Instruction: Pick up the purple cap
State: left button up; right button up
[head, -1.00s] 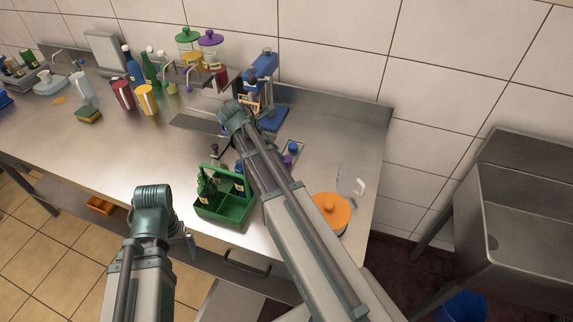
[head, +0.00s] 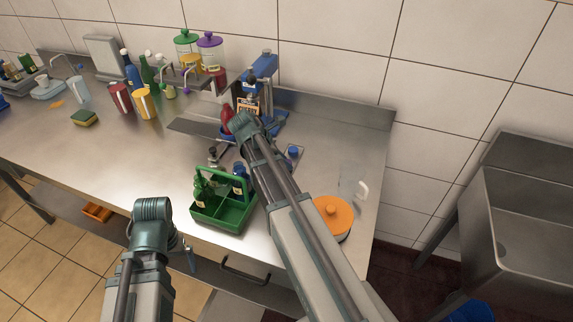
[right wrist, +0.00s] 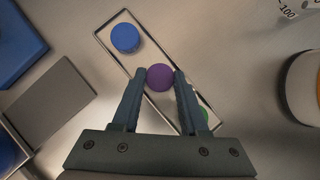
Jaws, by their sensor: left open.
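The purple cap (right wrist: 160,77) shows in the right wrist view, in a narrow tray (right wrist: 109,57) between a blue cap (right wrist: 125,37) and a partly hidden green cap (right wrist: 204,115). My right gripper (right wrist: 160,74) has one fingertip on each side of the purple cap, very close to it; I cannot tell whether they press on it. The cap looks about as large as the blue one. In the head view my right arm hides the purple cap, and the blue cap (head: 293,152) shows beside the arm. My left gripper (head: 188,258) is open and empty at the front edge of the counter.
A green bottle carrier (head: 223,215) stands left of my right arm. An orange-lidded pot (head: 332,215) stands to its right.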

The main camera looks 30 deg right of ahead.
jog(key=shift+c, duration=0.9)
jog(key=shift+r, duration=0.1)
notch_tip(320, 180, up, 10)
jog(key=p, duration=1)
